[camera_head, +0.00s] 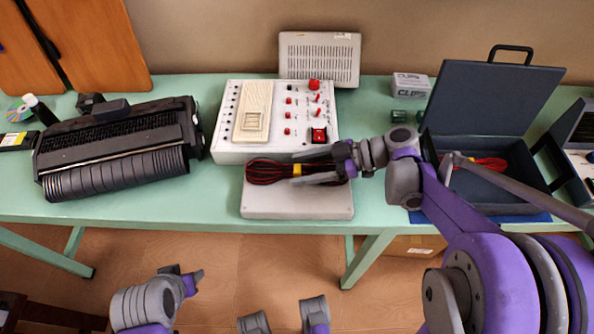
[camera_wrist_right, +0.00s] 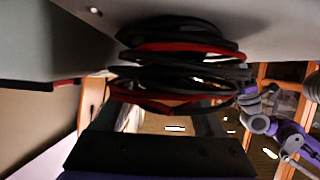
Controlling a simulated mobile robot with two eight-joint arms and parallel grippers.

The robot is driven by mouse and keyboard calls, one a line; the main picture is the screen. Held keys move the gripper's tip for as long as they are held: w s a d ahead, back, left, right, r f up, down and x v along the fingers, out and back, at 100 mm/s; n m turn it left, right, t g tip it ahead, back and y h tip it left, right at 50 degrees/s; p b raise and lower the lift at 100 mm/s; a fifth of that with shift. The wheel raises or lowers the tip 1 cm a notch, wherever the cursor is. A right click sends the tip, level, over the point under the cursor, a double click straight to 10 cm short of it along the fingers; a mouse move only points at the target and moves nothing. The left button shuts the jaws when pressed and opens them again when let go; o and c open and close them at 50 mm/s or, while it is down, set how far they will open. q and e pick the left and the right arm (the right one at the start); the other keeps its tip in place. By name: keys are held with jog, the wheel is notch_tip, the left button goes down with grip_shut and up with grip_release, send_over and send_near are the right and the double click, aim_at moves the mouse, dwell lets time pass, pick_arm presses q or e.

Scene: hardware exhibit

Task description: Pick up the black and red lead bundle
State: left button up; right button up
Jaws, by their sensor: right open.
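The black and red lead bundle (camera_head: 266,172) lies coiled on the white flat base (camera_head: 297,205) in front of the white control box. My right gripper (camera_head: 296,169) reaches in from the right, open, with its fingers on either side of the bundle's right part. The right wrist view shows the coiled bundle (camera_wrist_right: 185,62) close ahead, between and beyond the dark fingers (camera_wrist_right: 160,122); whether they touch it is not clear. My left gripper (camera_head: 190,276) is low at the bottom left, away from the table; its jaw opening is not clear.
The white control box (camera_head: 230,140) with knobs stands right behind the bundle. A black ribbed machine (camera_head: 120,150) is at left. An open dark case (camera_head: 490,184) holding another red bundle (camera_head: 487,164) is at right. A small CLIPS box (camera_head: 410,86) is at the back.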

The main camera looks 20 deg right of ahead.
jog(key=shift+w+a+f, duration=0.15)
jog(key=shift+a+f, duration=0.1)
jog(key=shift+a, duration=0.3)
grip_shut()
